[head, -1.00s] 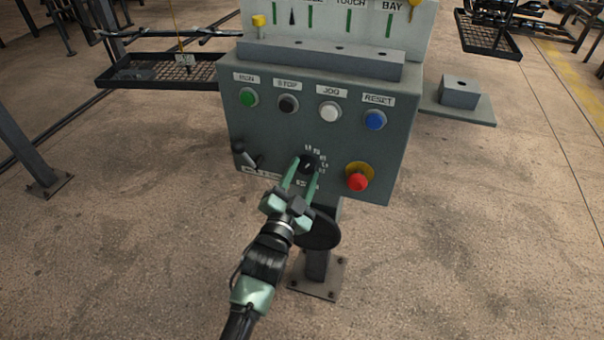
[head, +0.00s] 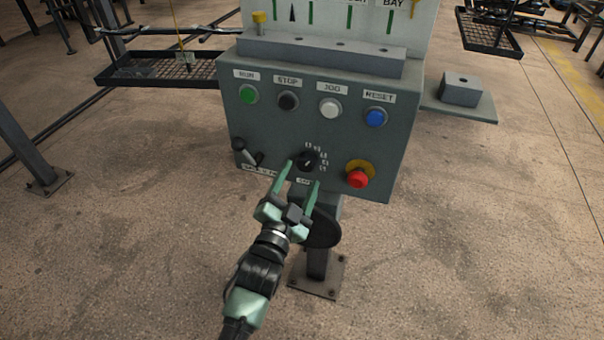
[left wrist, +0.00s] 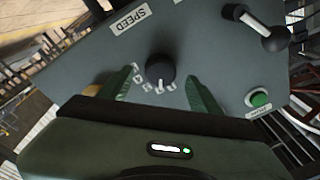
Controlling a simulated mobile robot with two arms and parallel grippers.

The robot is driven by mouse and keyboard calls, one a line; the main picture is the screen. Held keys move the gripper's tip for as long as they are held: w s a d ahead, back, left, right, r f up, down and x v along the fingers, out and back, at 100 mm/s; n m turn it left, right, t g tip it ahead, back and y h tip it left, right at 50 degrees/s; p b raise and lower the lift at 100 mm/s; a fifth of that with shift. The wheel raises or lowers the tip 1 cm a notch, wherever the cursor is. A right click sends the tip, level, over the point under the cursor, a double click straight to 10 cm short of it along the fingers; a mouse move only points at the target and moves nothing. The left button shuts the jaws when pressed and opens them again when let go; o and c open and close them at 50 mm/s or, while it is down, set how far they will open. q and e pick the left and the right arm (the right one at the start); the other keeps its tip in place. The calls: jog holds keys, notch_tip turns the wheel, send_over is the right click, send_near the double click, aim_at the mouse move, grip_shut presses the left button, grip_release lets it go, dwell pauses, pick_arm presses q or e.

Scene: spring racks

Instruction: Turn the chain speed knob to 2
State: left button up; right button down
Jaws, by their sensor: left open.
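The chain speed knob (head: 308,161) is a round black dial with a light pointer mark, low on the front of the grey control box (head: 225,130). Small white numerals ring part of it. In the left wrist view the knob (left wrist: 160,68) lies between and beyond the two green fingers, beside a SPEED label (left wrist: 129,20). My left gripper (head: 302,173) is open, its fingertips just short of the knob, with clear gaps to it. In the wrist view the gripper (left wrist: 160,85) holds nothing. The numeral at the pointer is too small to read. My right gripper is not seen.
Above the knob are green (head: 248,94), black (head: 288,101), white (head: 329,108) and blue (head: 375,117) buttons. A red emergency button (head: 357,179) is to the right. A black-handled lever (head: 246,153) is to the left. The floor in front is clear.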

pick_arm(q)
jog(key=v, duration=0.5)
jog(key=shift+s+b, duration=0.15)
jog(key=shift+b, duration=0.2)
jog(key=shift+f, duration=0.15)
